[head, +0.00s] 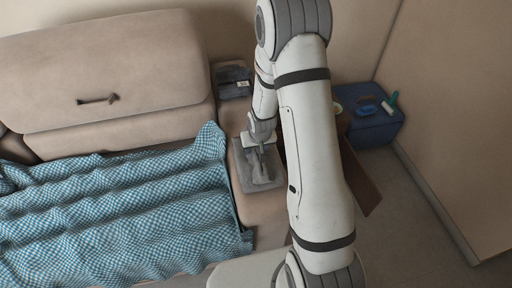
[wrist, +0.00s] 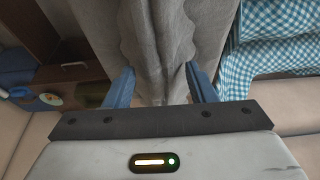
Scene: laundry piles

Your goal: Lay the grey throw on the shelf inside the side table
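The grey throw (head: 262,176) is on or just above the beige sofa arm, below my gripper (head: 261,146) in the head view. In the wrist view the grey throw (wrist: 165,40) fills the space between the two blue fingers of my gripper (wrist: 160,82), gathered into folds. The fingers stand somewhat apart with cloth against both, so my gripper looks shut on a thick bunch. The side table (head: 343,122) is brown wood, right of the sofa arm, with an open door panel (head: 363,187). My arm hides most of it, and its shelf does not show clearly.
A blue checked blanket (head: 110,215) covers the sofa seat, its edge near the sofa arm. A dark grey folded cloth (head: 233,75) lies behind the throw. A blue box (head: 375,132) with small items stands right of the side table, near the wall. Floor (head: 410,215) at right is clear.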

